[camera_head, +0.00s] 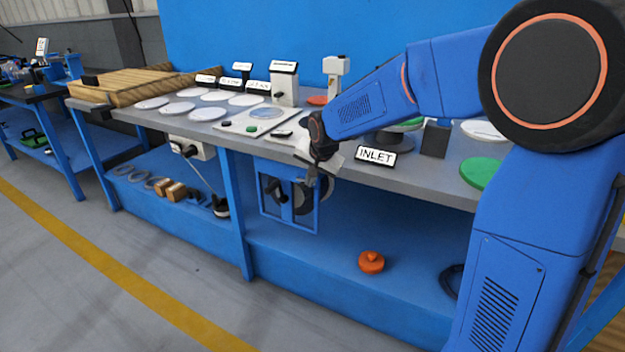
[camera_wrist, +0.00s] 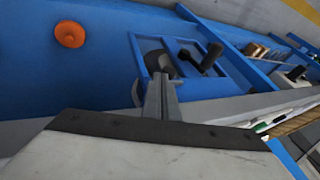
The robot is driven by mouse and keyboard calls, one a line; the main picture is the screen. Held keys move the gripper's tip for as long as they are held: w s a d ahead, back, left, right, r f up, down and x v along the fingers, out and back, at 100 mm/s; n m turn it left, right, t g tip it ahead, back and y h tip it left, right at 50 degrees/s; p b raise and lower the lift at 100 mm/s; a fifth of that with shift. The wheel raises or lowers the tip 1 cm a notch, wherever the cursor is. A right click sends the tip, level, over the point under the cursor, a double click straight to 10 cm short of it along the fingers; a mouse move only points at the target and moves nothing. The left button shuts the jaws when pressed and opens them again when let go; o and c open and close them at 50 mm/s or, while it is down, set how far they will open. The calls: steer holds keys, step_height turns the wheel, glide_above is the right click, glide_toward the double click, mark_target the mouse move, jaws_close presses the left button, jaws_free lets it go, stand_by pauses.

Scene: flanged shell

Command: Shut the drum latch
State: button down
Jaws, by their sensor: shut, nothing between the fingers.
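A blue open frame (camera_head: 290,221) hangs under the front edge of the workbench; it also shows in the wrist view (camera_wrist: 222,91). In it are a dark round drum (camera_head: 302,198) and a black lever handle (camera_head: 276,190). In the wrist view the handle (camera_wrist: 212,56) sticks out on the right and the drum (camera_wrist: 157,62) is partly hidden by my fingers. My gripper (camera_head: 313,180) is shut and empty, with its fingertips (camera_wrist: 160,80) in front of the drum side of the frame. I cannot tell whether they touch it, nor the latch's exact position.
The grey bench top (camera_head: 390,177) overhangs the frame, with an INLET sign (camera_head: 376,156) near its edge. An orange knobbed part (camera_head: 371,262) lies on the blue lower shelf (camera_head: 320,282). A bench leg (camera_head: 235,215) stands left of the frame. Floor in front is clear.

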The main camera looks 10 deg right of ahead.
steer(key=w+a, duration=0.2)
steer(key=shift+w+a, duration=0.1)
steer(key=shift+a, duration=0.3)
